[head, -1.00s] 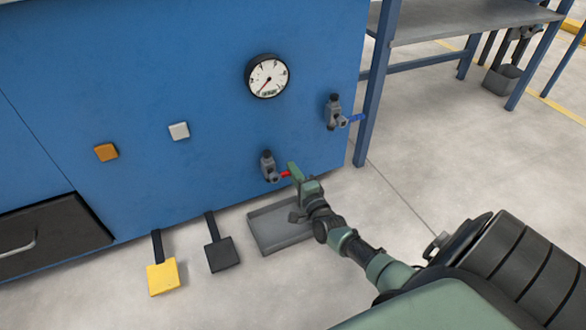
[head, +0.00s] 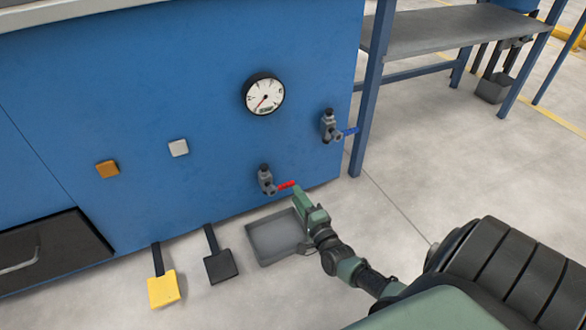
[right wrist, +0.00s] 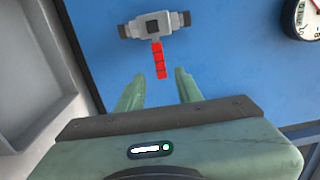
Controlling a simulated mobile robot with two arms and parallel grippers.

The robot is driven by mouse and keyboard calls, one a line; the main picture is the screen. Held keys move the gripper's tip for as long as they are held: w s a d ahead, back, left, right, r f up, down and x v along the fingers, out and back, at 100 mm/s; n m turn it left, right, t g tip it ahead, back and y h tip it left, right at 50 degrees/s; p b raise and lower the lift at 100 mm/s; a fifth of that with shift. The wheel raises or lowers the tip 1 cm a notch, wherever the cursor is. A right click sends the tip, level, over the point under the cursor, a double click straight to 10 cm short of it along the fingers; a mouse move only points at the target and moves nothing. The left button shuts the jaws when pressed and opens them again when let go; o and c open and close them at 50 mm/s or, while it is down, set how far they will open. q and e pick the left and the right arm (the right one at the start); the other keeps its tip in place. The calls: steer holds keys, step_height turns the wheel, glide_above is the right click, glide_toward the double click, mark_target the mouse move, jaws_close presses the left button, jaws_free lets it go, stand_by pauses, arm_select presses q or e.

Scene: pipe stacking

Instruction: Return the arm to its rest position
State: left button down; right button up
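My right gripper (head: 302,197) is green and stands just right of and below the red-handled valve (head: 266,181) on the blue cabinet. In the right wrist view its two fingers (right wrist: 159,92) are apart with nothing between them. My right arm (head: 335,257) reaches out from the lower right in the head view. My left gripper is not in view.
A blue-handled valve (head: 330,127) and a gauge (head: 263,94) are on the cabinet (head: 200,60). A grey tray (head: 272,240) lies below my gripper. Yellow (head: 163,290) and black (head: 219,266) pedals stand left of it. A bench (head: 440,33) stands at the right. Floor right of the arm is clear.

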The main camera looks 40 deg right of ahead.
steer(key=shift+v, duration=0.8)
steer(key=shift+w, duration=0.1)
